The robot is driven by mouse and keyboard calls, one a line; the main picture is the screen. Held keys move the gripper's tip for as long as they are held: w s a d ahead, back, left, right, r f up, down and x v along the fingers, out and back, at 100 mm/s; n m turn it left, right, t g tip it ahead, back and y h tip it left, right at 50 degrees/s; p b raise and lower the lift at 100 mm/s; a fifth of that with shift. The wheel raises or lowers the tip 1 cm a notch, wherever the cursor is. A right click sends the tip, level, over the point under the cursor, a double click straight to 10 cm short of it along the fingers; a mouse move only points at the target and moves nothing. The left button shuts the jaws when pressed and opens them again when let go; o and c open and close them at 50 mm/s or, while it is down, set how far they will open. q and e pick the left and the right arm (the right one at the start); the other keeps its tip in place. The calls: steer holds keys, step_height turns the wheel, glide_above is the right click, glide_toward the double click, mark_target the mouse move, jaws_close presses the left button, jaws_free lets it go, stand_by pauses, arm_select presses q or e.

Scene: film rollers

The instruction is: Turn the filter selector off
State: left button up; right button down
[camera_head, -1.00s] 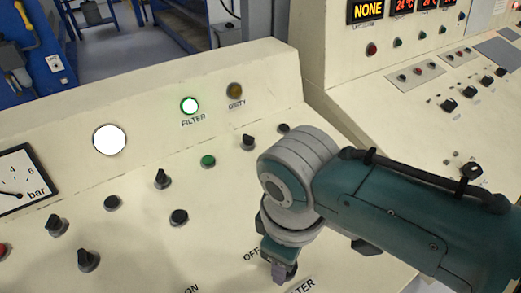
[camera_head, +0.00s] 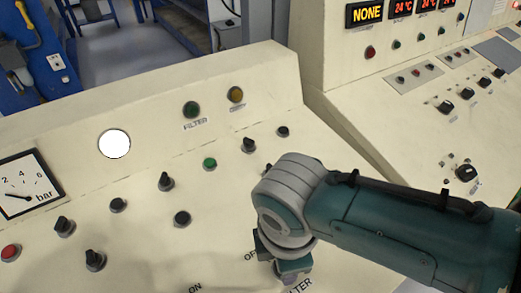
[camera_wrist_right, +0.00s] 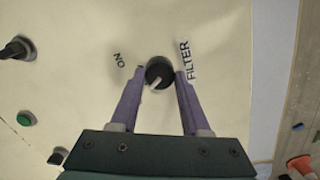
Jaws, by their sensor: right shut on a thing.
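The filter selector is a round black knob (camera_wrist_right: 159,73) with a white pointer mark, seen in the right wrist view. The pointer is towards the lower left of that picture. The ON label (camera_wrist_right: 119,60) is to its left and the FILTER label (camera_wrist_right: 187,60) to its right. My right gripper (camera_wrist_right: 160,72) has its two purple fingers on either side of the knob, shut on it. In the head view, my right gripper (camera_head: 293,270) is low on the panel and hides the knob. The green FILTER lamp (camera_head: 191,109) is dark. My left gripper is not in view.
The sloped cream panel (camera_head: 140,235) carries several black knobs, a green button (camera_head: 210,163), a red button (camera_head: 11,252) and a pressure gauge (camera_head: 28,184). An amber lamp (camera_head: 236,94) is beside the FILTER lamp. A second console (camera_head: 345,98) stands at the right.

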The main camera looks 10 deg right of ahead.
stand_by(0.5)
steer(key=shift+c, duration=1.9)
jaws_free()
step_height(320, 180, up, 10)
steer(key=p, duration=0.3)
steer(key=shift+s+a+p, duration=0.35)
steer(key=shift+s+p, duration=0.05)
